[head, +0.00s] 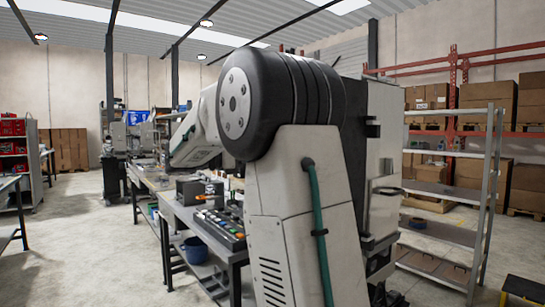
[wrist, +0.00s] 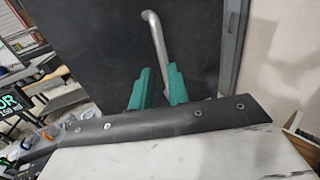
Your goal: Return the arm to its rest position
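My arm (head: 295,190) fills the middle of the head view, its upper link upright and its forearm reaching away to the left. My gripper is hidden in the head view. In the wrist view my gripper (wrist: 159,70) shows two green fingers with a clear gap between them, so it is open. A curved silver metal pipe or handle (wrist: 156,34) on a dark flat panel (wrist: 100,50) lines up with that gap. I cannot tell how far it is from the fingertips. Nothing is seen gripped.
A workbench (head: 172,213) with a dark box (head: 199,189) and small parts runs along the left of my arm, a blue bucket (head: 196,250) below. A metal shelf rack (head: 488,200) and boxes (head: 486,103) stand right. Open floor (head: 75,235) lies left.

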